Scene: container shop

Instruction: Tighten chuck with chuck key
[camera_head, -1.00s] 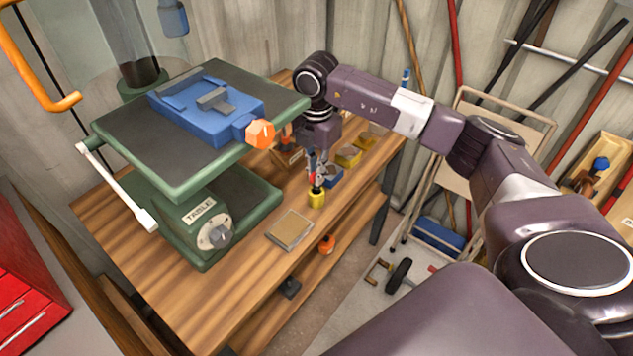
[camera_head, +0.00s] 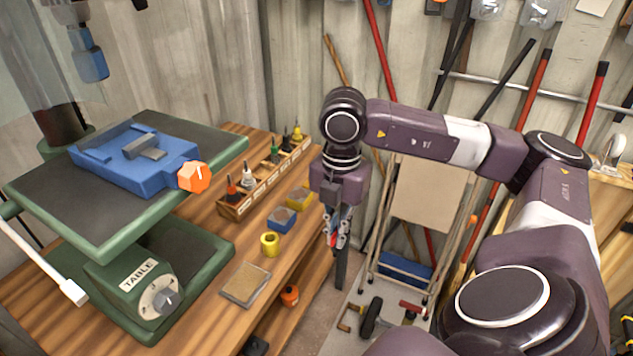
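The blue-grey drill press chuck (camera_head: 90,62) hangs at the upper left, above the green press table (camera_head: 35,185). My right gripper (camera_head: 338,240) points down, just right of the wooden bench's right edge. Its slim fingers show red and grey parts. They are small and overlap a dark shape behind, so I cannot tell whether they are apart or hold a chuck key. A small yellow holder (camera_head: 270,244) stands on the bench to the gripper's left, its top opening visible. No chuck key can be made out clearly. My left gripper is not in view.
A blue vise (camera_head: 120,170) with an orange knob (camera_head: 195,177) sits on the press table. A wooden rack (camera_head: 240,206) of bits, small bins (camera_head: 283,218) and a flat tray (camera_head: 246,284) are on the bench (camera_head: 210,312). A hand truck (camera_head: 425,200) stands behind my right arm.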

